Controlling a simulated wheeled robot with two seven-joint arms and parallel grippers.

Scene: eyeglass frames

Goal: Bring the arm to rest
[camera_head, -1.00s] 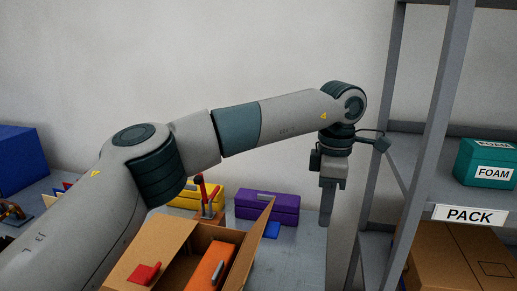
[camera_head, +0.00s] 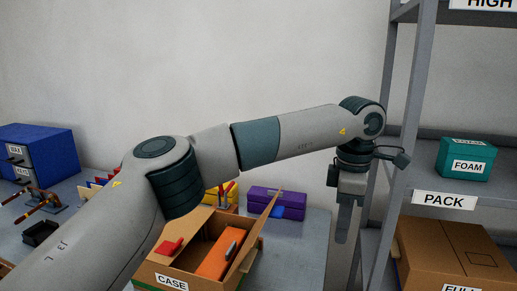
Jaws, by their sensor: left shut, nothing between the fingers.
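My left arm reaches across the view from the lower left, over the table. My left gripper (camera_head: 342,238) hangs pointing down at its end, shut and empty. It is beyond the table's right edge, in front of the shelf's post. My right gripper does not show.
An open cardboard box (camera_head: 200,250) labelled CASE holds an orange case (camera_head: 214,262). Yellow (camera_head: 217,199) and purple (camera_head: 273,200) boxes stand behind. A grey shelf (camera_head: 388,190) at right carries a teal FOAM box (camera_head: 466,158) and a cardboard box (camera_head: 450,250). A blue cabinet (camera_head: 60,153) stands left.

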